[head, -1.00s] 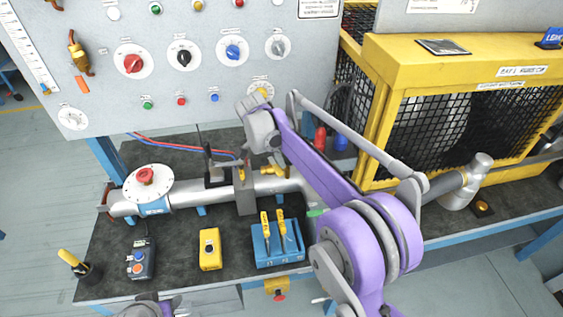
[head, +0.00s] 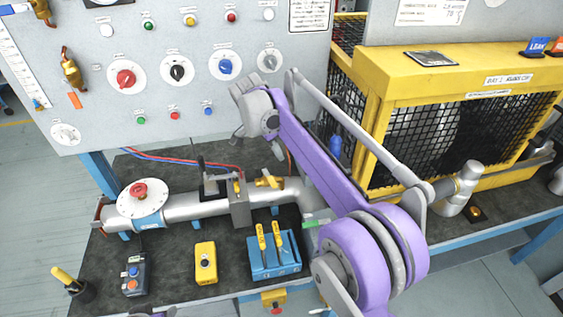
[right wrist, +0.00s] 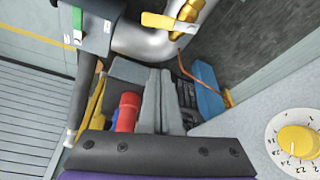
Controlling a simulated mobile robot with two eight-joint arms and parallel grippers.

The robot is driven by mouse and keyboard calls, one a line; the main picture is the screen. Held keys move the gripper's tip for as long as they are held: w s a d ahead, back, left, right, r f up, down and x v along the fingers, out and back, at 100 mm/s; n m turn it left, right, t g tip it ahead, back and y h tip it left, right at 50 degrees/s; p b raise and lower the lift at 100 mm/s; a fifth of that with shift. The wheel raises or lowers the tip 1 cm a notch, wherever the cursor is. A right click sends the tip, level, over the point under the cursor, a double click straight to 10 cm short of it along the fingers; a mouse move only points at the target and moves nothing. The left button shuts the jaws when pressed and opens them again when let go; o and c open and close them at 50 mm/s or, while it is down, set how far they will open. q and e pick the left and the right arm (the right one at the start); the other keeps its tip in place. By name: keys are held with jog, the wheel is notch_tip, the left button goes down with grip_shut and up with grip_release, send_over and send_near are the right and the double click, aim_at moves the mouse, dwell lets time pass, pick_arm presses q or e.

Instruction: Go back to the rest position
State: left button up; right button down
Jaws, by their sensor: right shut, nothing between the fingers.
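My right arm, purple with grey joints, reaches from the lower right of the head view up to the panel. Its grey wrist (head: 260,112) is in front of the panel's lower right part. The fingers are mostly hidden there. In the right wrist view the right gripper (right wrist: 160,76) has its grey fingers together, with nothing between them. A yellow dial (right wrist: 298,142) on the panel is to the right of the fingers, apart from them. Only a small piece of my left arm shows at the bottom edge of the head view; its gripper is out of sight.
The grey control panel (head: 100,50) stands behind the bench. A pipe (head: 195,208) with valves crosses the bench under my arm. A blue block with yellow levers (head: 272,260), a yellow switch box (head: 205,263) and a yellow mesh guard (head: 430,80) are nearby. A red cylinder (right wrist: 127,112) is beside the fingers.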

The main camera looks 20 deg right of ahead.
jog(key=shift+v, duration=0.95)
jog(key=shift+w, duration=0.1)
